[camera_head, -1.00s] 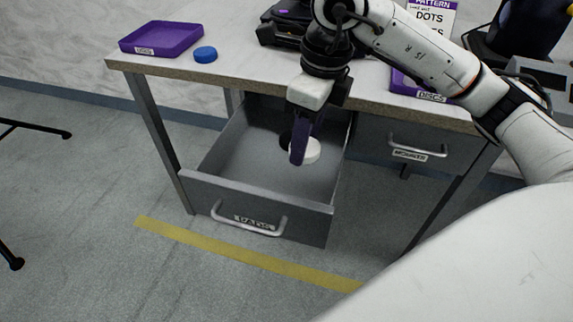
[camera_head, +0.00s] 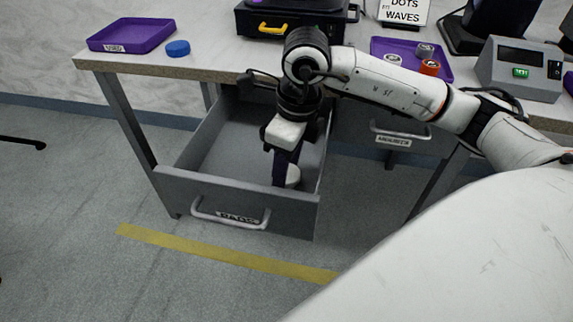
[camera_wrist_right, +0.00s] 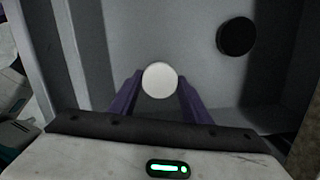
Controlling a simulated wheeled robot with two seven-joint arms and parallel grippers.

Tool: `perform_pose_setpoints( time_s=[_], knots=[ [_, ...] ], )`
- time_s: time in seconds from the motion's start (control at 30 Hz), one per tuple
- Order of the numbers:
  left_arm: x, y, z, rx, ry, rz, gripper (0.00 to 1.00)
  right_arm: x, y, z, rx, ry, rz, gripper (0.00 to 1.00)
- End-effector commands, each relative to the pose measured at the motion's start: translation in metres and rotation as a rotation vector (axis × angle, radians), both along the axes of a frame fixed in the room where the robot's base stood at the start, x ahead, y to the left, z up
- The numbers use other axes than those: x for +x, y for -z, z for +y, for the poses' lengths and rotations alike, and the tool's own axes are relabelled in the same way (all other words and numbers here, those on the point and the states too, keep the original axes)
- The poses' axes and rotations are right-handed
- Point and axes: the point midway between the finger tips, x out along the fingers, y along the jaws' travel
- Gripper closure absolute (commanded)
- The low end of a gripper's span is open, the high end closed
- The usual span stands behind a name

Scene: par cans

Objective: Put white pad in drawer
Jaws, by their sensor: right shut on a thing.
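The white pad (camera_head: 293,176) is a small round disc inside the open drawer labelled PADS (camera_head: 190,190). My right gripper (camera_head: 284,178) reaches down into the drawer, its purple fingers shut on the pad. In the right wrist view the white pad (camera_wrist_right: 159,79) sits between the two fingertips (camera_wrist_right: 160,88), above or at the grey drawer floor; I cannot tell whether it touches the floor. My left gripper is not in view.
A black round pad (camera_wrist_right: 236,36) lies in the drawer. Above, the table holds a purple tray (camera_head: 130,36), a blue disc (camera_head: 177,48), a black case (camera_head: 262,22), a purple tray with small discs (camera_head: 440,70) and a grey device (camera_head: 520,70). A second drawer (camera_head: 385,128) is shut.

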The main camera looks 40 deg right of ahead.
Motion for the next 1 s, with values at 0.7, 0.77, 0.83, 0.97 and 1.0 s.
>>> perform_pose_setpoints(
  time_s=[0.7, 0.77, 0.83, 0.97, 1.0],
  knots=[
    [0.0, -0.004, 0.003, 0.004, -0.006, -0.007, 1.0, 0.0, -0.008, 0.0, 0.001, 0.0, -0.002, 0.38],
    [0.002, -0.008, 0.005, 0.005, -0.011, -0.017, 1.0, 0.0, -0.018, -0.001, 0.001, 0.0, -0.004, 0.38],
    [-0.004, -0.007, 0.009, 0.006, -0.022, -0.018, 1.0, -0.002, -0.033, -0.002, 0.0, 0.0, -0.004, 0.38],
    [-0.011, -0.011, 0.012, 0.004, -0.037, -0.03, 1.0, -0.005, -0.063, -0.003, 0.001, 0.0, -0.006, 0.38],
    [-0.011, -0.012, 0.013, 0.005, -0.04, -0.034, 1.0, -0.006, -0.071, -0.004, 0.0, 0.0, -0.004, 0.38]
  ],
)
